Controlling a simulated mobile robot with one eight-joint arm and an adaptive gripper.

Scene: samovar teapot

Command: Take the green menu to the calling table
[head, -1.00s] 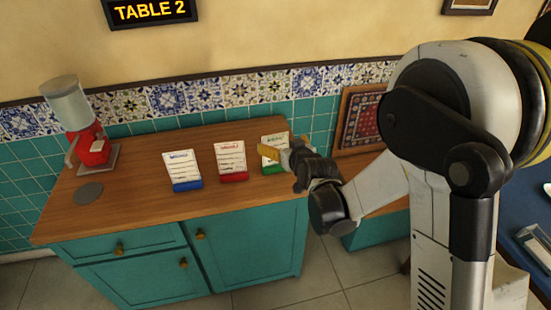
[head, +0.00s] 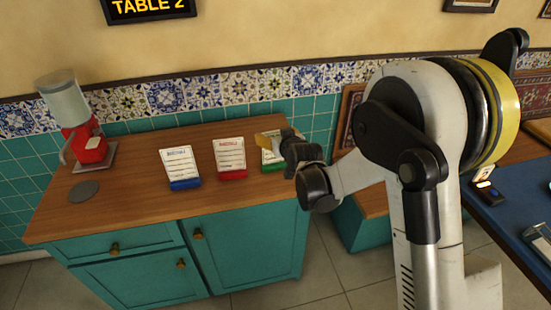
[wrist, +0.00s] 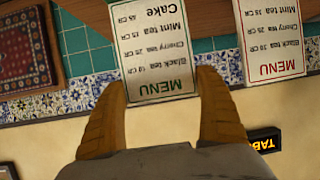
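The green menu (head: 272,153) stands on the wooden counter, a white card with a green base, at the right end of a row of menus. My gripper (head: 268,139) is at its upper part and hides some of it. In the wrist view the green menu (wrist: 155,45) appears upside down, with green MENU lettering. The two tan fingers (wrist: 161,84) are spread wide, one beside each side edge of the card near its top. Whether they touch the card is not clear. The calling table cannot be made out; a sign (head: 148,8) reads TABLE 2.
The red menu (head: 230,157) and blue menu (head: 180,167) stand to the left on the counter (head: 120,200). A red dispenser (head: 88,145) and grey disc (head: 83,191) are further left. A blue table (head: 500,215) is at the right. Grey floor shows in front.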

